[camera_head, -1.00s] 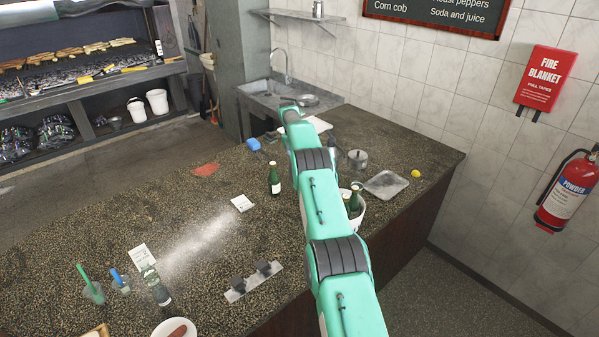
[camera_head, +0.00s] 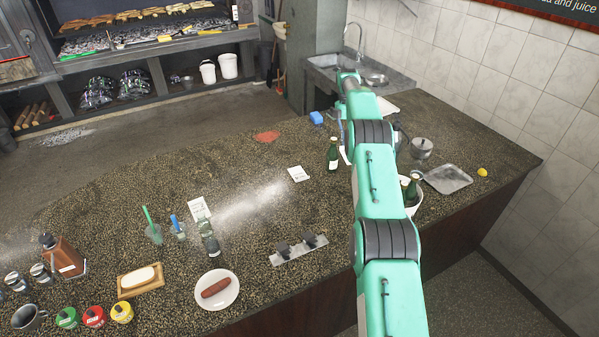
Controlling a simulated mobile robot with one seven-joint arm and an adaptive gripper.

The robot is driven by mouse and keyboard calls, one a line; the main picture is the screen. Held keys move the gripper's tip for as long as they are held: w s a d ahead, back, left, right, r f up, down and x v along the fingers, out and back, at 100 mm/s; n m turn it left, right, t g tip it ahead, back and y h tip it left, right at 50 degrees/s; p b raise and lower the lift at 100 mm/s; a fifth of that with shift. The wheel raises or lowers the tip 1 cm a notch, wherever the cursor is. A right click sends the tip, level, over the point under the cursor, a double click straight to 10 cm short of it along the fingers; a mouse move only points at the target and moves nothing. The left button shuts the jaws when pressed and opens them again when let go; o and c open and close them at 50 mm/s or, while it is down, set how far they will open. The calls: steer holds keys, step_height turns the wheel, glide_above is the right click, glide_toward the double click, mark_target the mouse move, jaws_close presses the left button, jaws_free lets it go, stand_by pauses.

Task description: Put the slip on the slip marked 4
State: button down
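Two white paper slips lie flat on the dark speckled counter. One slip (camera_head: 298,173) is left of the green bottle (camera_head: 333,154). The other slip (camera_head: 199,207) is farther left, beside a clear bottle with a dark end (camera_head: 210,240). Print shows on both slips, but it is too small to read, so I cannot tell which is marked 4. My teal arm reaches over the right part of the counter. My gripper (camera_head: 346,148) is mostly hidden behind the arm, near the green bottle. Whether it is open or holds anything is not visible.
A metal rack (camera_head: 299,248) stands at the front edge. A bucket with bottles (camera_head: 411,199), a metal tray (camera_head: 447,179) and a lidded pot (camera_head: 421,149) are right of my arm. A sausage plate (camera_head: 217,290), jars and mug are front left. The counter centre is clear.

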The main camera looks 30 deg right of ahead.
steer(key=s+a+f+m+t+y+p, duration=0.1)
steer(key=a+f+m+t+y+p, duration=0.2)
steer(key=a+m, duration=1.25)
steer(key=s+a+f+m+t+h+p, duration=0.1)
steer(key=s+a+f+m, duration=0.1)
steer(key=s+m, duration=0.3)
steer(key=s+a+f+m+t+h+p, duration=0.1)
steer(key=s+a+m+p, duration=0.1)
steer(key=s+a+m, duration=0.2)
steer(key=shift+s+a+f+m+h+p, duration=0.35)
steer(key=shift+s+m, duration=0.7)
steer(key=shift+m, duration=1)
steer(key=shift+w, duration=0.1)
steer(key=w+d+p, duration=0.1)
steer(key=w, duration=0.4)
steer(key=w+d+f+p, duration=0.1)
steer(key=w+d, duration=0.1)
steer(key=w, duration=0.3)
steer(key=w+d, duration=0.2)
steer(key=w, duration=0.3)
steer(key=shift+d+f+p, duration=0.15)
steer(key=shift+f+p, duration=0.15)
steer(key=shift+p, duration=0.1)
